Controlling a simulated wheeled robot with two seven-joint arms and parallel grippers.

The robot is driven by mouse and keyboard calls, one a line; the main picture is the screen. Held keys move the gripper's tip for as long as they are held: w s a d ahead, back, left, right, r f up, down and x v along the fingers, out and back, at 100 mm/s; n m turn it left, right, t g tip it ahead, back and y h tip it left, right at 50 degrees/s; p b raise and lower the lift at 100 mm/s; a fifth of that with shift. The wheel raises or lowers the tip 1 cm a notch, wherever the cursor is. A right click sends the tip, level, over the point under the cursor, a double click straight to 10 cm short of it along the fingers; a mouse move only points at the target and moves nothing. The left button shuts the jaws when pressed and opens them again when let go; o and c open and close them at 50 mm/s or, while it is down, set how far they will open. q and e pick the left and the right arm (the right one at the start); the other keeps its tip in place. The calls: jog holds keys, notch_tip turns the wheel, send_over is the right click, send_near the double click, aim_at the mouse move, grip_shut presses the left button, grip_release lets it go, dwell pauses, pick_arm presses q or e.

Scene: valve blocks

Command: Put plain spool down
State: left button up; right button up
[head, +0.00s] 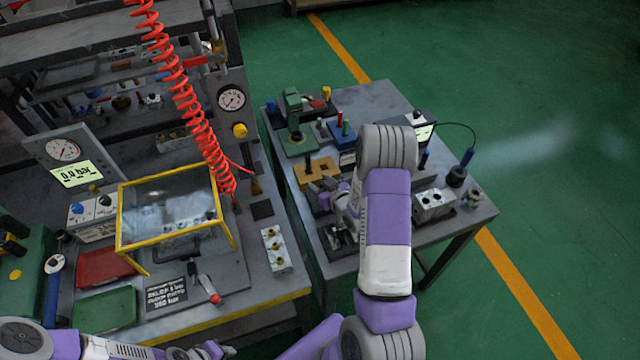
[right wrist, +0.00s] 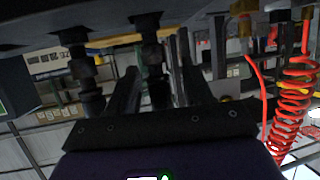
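In the head view my right arm reaches over the right-hand table, and its gripper (head: 338,232) is low over the table's near left part, partly hidden by the arm. The right wrist view appears upside down. There my right gripper's two dark fingers (right wrist: 158,75) stand apart, one on each side of a dark stepped spool (right wrist: 153,62), with gaps beside it. That spool's end meets a dark surface at the top of the picture. A second similar spool (right wrist: 82,70) stands to the left, outside the fingers. I cannot tell which is plain. My left gripper (head: 212,350) is at the bottom edge, too small to read.
A yellow block (head: 318,170), a green press (head: 296,125) and a blue bin (head: 340,133) stand on the right table. A metal valve block (head: 433,204) is right of my arm.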

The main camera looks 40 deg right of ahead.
jog(key=v, duration=1.2)
jog(key=shift+r, duration=0.15)
